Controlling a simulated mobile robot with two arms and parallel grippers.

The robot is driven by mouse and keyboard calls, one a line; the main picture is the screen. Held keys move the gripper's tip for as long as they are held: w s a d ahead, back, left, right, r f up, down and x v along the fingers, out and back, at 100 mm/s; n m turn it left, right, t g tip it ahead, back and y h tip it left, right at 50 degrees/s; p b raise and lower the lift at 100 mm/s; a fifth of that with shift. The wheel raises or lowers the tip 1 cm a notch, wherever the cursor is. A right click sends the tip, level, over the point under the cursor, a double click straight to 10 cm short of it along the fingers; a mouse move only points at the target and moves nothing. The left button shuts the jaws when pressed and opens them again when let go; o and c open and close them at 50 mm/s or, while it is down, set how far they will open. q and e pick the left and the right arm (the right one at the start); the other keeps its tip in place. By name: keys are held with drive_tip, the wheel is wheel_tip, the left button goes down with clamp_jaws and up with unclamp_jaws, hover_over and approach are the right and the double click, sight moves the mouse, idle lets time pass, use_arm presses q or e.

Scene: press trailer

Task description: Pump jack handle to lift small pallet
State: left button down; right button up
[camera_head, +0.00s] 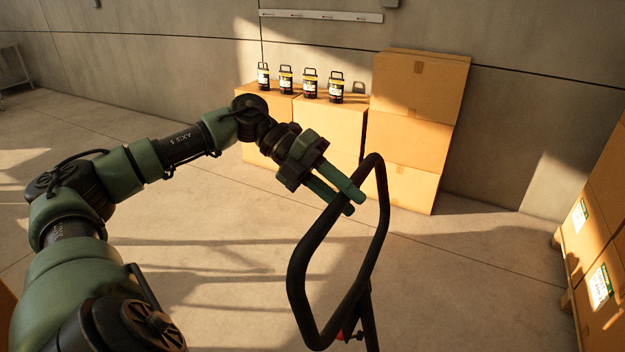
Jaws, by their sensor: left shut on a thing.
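The jack handle (298,270) is a black looped bar in the middle front of the head view, standing tilted on a dark shaft (370,318). A small red part (340,336) shows near the foot of the loop. My left gripper (352,203) is green and reaches in from the left. Its two fingers are shut on the upper left side of the loop. The lower shaft and the jack body are below the picture. The small pallet cannot be made out for certain. My right gripper is not in view.
Stacked cardboard boxes (408,147) stand against the back wall, with several lanterns (310,84) on the lower ones. Boxes on a wooden pallet (568,295) stand at the right edge. The concrete floor (475,270) between the handle and these is clear.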

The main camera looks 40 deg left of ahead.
use_arm(q)
drive_tip(key=s+a+f+b, duration=0.2)
drive_tip(key=a+f+b, duration=0.15)
drive_tip(key=a, duration=0.45)
drive_tip(key=s+a+f+b, duration=0.2)
drive_tip(key=a+b, duration=0.2)
drive_tip(key=a, duration=0.3)
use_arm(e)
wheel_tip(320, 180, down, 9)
use_arm(q)
drive_tip(key=w+d+r+p, duration=0.2)
drive_tip(key=d+p, duration=0.6)
drive_tip(key=d, duration=0.4)
drive_tip(key=w+d+r+p, duration=0.3)
drive_tip(key=w+d+p, duration=0.2)
drive_tip(key=d+p, duration=0.3)
drive_tip(key=w+d+r+p, duration=0.3)
drive_tip(key=d+p, duration=0.5)
drive_tip(key=d, duration=0.8)
drive_tip(key=shift+w+d+p, duration=0.2)
drive_tip(key=shift+p, duration=0.1)
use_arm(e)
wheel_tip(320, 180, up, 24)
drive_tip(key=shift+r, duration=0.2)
use_arm(q)
drive_tip(key=shift+a+r, duration=0.1)
drive_tip(key=shift+a, duration=0.1)
